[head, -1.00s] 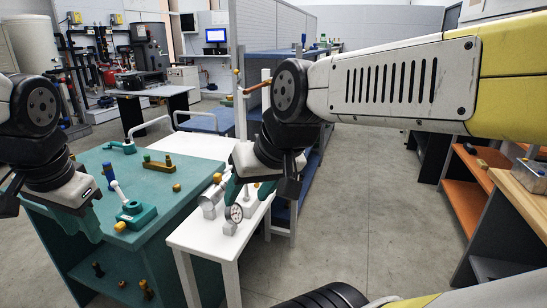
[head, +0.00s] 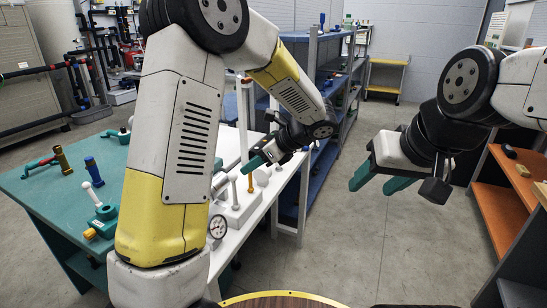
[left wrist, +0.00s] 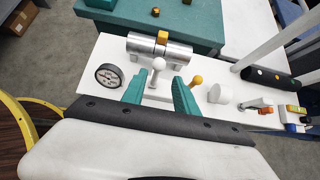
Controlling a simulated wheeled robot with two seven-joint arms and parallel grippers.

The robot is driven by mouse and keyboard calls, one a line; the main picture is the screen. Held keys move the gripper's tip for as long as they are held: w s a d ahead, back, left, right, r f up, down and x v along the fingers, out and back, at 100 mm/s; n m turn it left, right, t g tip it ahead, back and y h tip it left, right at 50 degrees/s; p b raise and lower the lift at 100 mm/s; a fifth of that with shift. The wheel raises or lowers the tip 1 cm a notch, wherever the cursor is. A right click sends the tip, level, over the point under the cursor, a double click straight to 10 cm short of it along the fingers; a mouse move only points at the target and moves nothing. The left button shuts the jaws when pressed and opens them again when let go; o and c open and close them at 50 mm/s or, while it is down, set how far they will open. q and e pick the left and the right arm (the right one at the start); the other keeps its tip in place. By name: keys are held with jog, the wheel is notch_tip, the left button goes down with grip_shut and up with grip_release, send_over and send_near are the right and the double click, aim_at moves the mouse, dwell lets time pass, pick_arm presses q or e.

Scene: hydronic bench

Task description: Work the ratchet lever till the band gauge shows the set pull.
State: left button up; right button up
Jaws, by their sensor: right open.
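My left gripper (head: 252,165) is low over the white bench (head: 283,180). The left wrist view shows its teal fingers (left wrist: 160,93) spread apart, with a white-knobbed lever (left wrist: 157,66) between or just beyond the tips; contact cannot be told. A yellow-knobbed peg (left wrist: 196,80) stands right of the fingers. The round band gauge (left wrist: 108,76) is left of them; its dial also shows in the head view (head: 218,226), but its reading is too small to tell. A silver cylinder with a yellow band (left wrist: 145,47) lies behind the lever. My right gripper (head: 385,180) is open and empty, right of the bench over the floor.
A teal table (head: 40,195) adjoins the white bench and holds a blue peg (head: 94,170), a brass peg (head: 63,160) and a teal fixture (head: 104,220). A blue shelf (head: 320,100) stands behind. Orange shelving (head: 500,205) is at right. The floor between is clear.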

aim_at(236, 175)
pick_arm(q)
jog(key=x, duration=0.8)
jog(key=shift+s+a, duration=0.1)
jog(key=shift+a, duration=0.05)
jog(key=shift+r, duration=0.1)
jog(key=c, duration=0.7)
jog(key=shift+s+d+f, duration=0.15)
jog(key=shift+s+d, duration=0.1)
jog(key=shift+d, duration=0.55)
jog(key=shift+s+d+f, duration=0.2)
jog(key=shift+s+d, duration=0.1)
jog(key=shift+d, duration=0.45)
jog(key=shift+s+d+f, duration=0.15)
jog(key=shift+s+d, duration=0.1)
jog(key=shift+d, duration=0.55)
jog(key=shift+c, duration=0.2)
jog(key=d+f, duration=0.1)
jog(key=s+d+f, duration=0.1)
jog(key=d, duration=0.1)
jog(key=shift+a+r, duration=0.1)
